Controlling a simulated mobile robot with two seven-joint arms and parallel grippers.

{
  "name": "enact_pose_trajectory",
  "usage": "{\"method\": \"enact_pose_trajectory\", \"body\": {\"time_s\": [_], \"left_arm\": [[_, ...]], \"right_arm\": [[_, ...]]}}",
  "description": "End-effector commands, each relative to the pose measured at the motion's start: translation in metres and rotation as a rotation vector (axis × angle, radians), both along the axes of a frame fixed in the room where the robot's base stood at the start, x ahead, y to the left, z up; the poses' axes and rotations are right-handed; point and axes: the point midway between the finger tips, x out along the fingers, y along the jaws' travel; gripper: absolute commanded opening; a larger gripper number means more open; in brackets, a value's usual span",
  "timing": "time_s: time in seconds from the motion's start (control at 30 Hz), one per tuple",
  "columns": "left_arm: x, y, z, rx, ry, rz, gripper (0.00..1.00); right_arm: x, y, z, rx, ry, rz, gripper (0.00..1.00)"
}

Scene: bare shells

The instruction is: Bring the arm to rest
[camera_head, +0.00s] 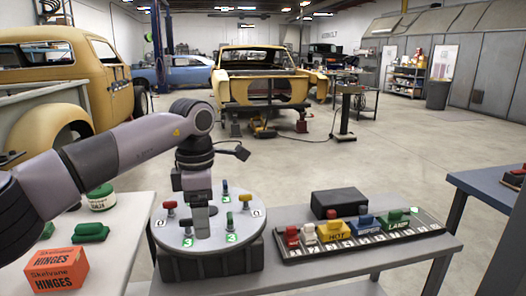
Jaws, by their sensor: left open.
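My left arm comes in from the left, and my left gripper (200,222) points down over the round grey disc (208,243). The gripper is open, with its tips low near the middle of the disc. I cannot tell whether the tips touch anything there. The arm and gripper hide part of the disc. My right gripper is not in view.
On the same table, right of the disc, lie a black box (339,202) and a long tray (291,254) of coloured blocks. Another table (490,182) is at right.

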Motion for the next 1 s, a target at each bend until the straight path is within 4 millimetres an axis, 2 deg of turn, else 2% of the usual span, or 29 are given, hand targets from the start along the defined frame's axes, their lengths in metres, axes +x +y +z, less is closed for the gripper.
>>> {"method": "enact_pose_trajectory", "body": {"time_s": [0.03,0.1,0.3,0.43,0.6,0.7,0.8,0.9,1.0], "left_arm": [[-0.006,-0.015,-0.018,-0.053,0.028,-0.015,0.68],[-0.017,-0.040,-0.040,-0.159,0.071,-0.031,0.68],[-0.058,-0.113,-0.086,-0.484,0.216,-0.019,0.68],[-0.091,-0.161,-0.101,-0.738,0.345,0.049,0.68],[-0.124,-0.205,-0.097,-1.070,0.535,0.217,0.68],[-0.135,-0.219,-0.089,-1.248,0.654,0.355,0.68],[-0.138,-0.223,-0.081,-1.412,0.772,0.519,0.68],[-0.135,-0.218,-0.076,-1.558,0.890,0.706,0.68],[-0.127,-0.205,-0.078,-1.685,1.005,0.916,0.68]], "right_arm": [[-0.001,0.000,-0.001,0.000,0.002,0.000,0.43],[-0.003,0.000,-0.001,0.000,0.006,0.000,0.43],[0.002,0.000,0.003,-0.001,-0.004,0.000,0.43],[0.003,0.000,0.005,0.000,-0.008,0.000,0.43],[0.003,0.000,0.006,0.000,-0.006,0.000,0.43],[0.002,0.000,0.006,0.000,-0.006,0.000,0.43],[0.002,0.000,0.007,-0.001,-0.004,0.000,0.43],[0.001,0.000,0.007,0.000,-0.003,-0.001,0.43],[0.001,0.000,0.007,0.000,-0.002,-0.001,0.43]]}}
